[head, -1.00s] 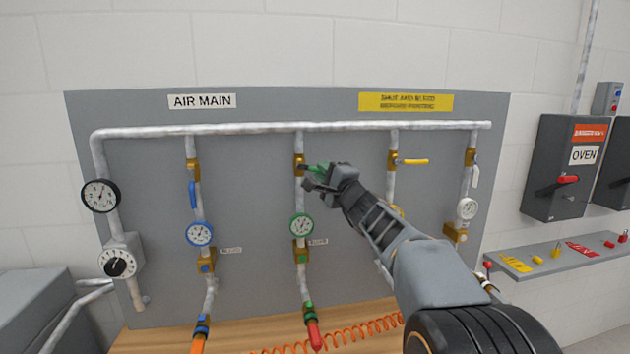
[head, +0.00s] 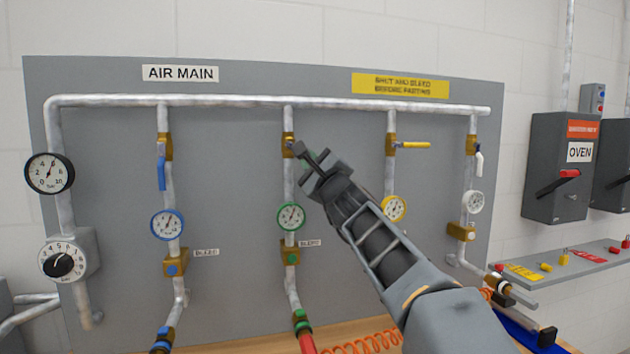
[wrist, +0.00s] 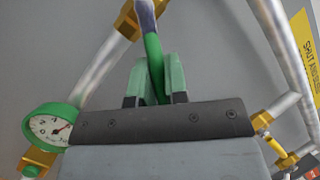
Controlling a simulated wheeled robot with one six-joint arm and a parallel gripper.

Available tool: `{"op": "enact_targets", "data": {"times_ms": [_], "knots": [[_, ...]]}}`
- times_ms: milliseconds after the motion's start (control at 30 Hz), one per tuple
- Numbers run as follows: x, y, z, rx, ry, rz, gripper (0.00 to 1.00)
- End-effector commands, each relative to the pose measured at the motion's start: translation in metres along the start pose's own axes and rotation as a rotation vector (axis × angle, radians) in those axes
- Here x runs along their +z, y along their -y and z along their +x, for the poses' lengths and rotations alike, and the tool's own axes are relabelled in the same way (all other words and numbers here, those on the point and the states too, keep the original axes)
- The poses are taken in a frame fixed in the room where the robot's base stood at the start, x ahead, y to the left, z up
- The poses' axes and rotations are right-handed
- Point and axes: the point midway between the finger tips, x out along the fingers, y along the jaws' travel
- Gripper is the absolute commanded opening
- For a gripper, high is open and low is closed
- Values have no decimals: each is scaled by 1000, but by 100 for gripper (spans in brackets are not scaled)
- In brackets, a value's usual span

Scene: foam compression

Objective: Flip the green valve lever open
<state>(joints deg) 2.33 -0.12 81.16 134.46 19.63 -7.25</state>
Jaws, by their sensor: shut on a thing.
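The green valve lever (wrist: 152,48) shows in the wrist view, running from its brass valve down between my fingers. My gripper (wrist: 156,82) is shut on it, with one finger on each side. In the head view my gripper (head: 311,158) is just right of and below the brass valve (head: 288,146) on the middle pipe. There it hides nearly all of the green lever, so its exact angle is hard to tell.
The green-rimmed gauge (head: 291,216) is below the valve. A blue lever (head: 162,173) hangs down on the left, a yellow lever (head: 415,145) points right, and a white lever (head: 479,164) hangs at the far right. The grey panel (head: 235,180) is clear between pipes.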

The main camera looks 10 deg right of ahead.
Motion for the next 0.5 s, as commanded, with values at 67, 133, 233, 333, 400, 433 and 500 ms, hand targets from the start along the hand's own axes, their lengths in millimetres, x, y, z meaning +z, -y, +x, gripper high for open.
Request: {"op": "enact_targets", "data": {"times_ms": [67,133,233,333,400,433,500], "knots": [[-2,-7,-8,-18,-6,38,0],[-2,-9,-8,-30,-13,70,0],[-4,-11,-9,-54,-26,120,0],[-6,-16,-11,-82,-41,178,0],[-6,-20,-12,-105,-53,231,0],[-7,-22,-12,-115,-59,256,0],[-5,-26,-11,-140,-73,314,0]]}}
